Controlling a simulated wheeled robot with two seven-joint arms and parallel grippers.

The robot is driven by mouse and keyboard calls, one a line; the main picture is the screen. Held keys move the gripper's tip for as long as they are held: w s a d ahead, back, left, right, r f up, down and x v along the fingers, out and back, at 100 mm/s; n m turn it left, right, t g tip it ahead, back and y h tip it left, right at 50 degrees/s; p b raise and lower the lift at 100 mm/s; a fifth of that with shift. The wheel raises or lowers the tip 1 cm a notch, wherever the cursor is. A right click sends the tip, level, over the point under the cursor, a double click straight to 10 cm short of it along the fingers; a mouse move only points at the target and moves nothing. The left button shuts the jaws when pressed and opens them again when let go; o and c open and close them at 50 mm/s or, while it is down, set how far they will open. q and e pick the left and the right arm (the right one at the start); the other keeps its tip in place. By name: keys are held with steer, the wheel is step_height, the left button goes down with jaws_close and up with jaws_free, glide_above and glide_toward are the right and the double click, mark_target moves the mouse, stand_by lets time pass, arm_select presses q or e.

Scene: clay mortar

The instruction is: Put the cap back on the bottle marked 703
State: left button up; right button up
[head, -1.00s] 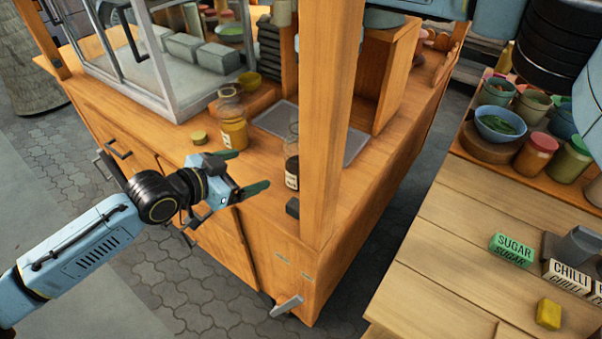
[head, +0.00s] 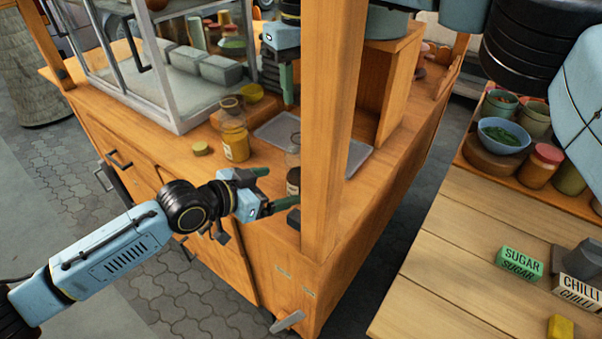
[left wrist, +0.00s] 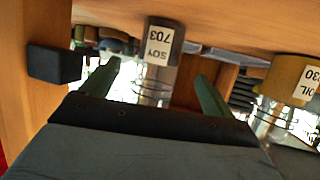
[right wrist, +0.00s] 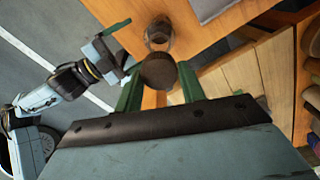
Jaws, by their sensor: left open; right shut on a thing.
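The soy bottle marked 703 (head: 293,178) stands upright on the wooden counter, partly hidden by the post. Its label shows upside down in the left wrist view (left wrist: 158,50). My left gripper (head: 266,190) is open, with the bottle between its spread fingers; I cannot tell whether they touch it. My right gripper (head: 287,85) is above the counter beyond the bottle, near the post. In the right wrist view it is shut on a dark round cap (right wrist: 158,71). The bottle's open mouth (right wrist: 158,33) shows past the cap, apart from it in the picture.
An oil bottle (head: 235,140) stands left of the soy bottle, with a yellow cap (head: 201,148) on the counter beside it. The wooden post (head: 330,150) rises right by the soy bottle. A small dark block (head: 294,218) sits at the counter edge. A grey tray (head: 275,130) lies behind.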

arm_select(q)
steer(key=x, duration=0.7)
steer(key=shift+w+d+f, duration=0.15)
steer(key=shift+w+d, duration=0.1)
steer(key=shift+c, duration=0.2)
steer(key=c, duration=1.4)
arm_select(e)
steer(key=shift+f, duration=2.5)
steer(key=shift+f, duration=0.85)
steer(key=shift+f, duration=0.6)
